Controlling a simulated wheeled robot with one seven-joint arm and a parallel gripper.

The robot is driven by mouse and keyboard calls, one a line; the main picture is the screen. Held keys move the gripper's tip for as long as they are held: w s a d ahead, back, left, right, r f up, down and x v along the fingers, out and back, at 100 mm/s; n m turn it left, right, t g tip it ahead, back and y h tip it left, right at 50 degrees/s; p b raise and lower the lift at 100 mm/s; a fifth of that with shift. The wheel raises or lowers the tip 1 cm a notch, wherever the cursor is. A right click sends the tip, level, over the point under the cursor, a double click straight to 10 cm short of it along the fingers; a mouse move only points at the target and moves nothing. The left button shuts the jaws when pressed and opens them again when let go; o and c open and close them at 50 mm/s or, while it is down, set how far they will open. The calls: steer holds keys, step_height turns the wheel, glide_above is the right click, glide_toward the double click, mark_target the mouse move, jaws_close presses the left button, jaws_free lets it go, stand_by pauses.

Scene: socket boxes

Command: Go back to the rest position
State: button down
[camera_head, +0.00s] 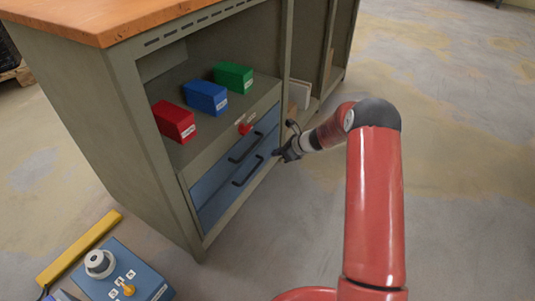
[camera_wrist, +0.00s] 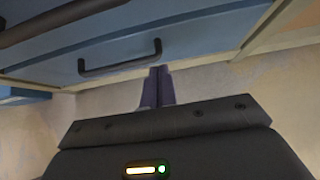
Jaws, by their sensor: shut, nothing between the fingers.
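My gripper (camera_head: 279,153) is at the end of my red arm, in front of the right side of the blue drawers. Its fingers (camera_wrist: 157,86) are together and empty in the wrist view, just below a dark drawer handle (camera_wrist: 120,60); I cannot tell whether they touch it. Red (camera_head: 174,121), blue (camera_head: 206,96) and green (camera_head: 233,76) boxes stand in a row on the shelf above.
An orange-brown worktop (camera_head: 100,18) tops the cabinet. A blue control box (camera_head: 122,275) and a yellow bar (camera_head: 80,248) are at the lower left. The floor (camera_head: 460,170) to the right is clear.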

steer(key=s+d+r+n+g+h+p, duration=0.1)
steer(key=s+r+n+p, duration=0.1)
steer(key=s+r+n, duration=0.9)
steer(key=s+d+r+n+g+h+p, duration=0.15)
steer(key=s+r, duration=0.65)
steer(key=r, duration=0.9)
steer(key=s+d+r+n+t+h+p, duration=0.1)
steer(key=s+r+n, duration=0.2)
steer(key=s, duration=0.5)
steer(key=s+d+r+n+h+p, duration=0.1)
steer(key=s+d+r+n+h, duration=0.1)
steer(key=s+n, duration=0.3)
steer(key=s+d+r+n+t+h+p, duration=0.1)
steer(key=s+r+n, duration=0.3)
steer(key=s, duration=0.7)
steer(key=shift+s+d+r+t+h+p, duration=0.35)
steer(key=shift+d+r+h+p, duration=0.05)
steer(key=shift+d+h, duration=0.35)
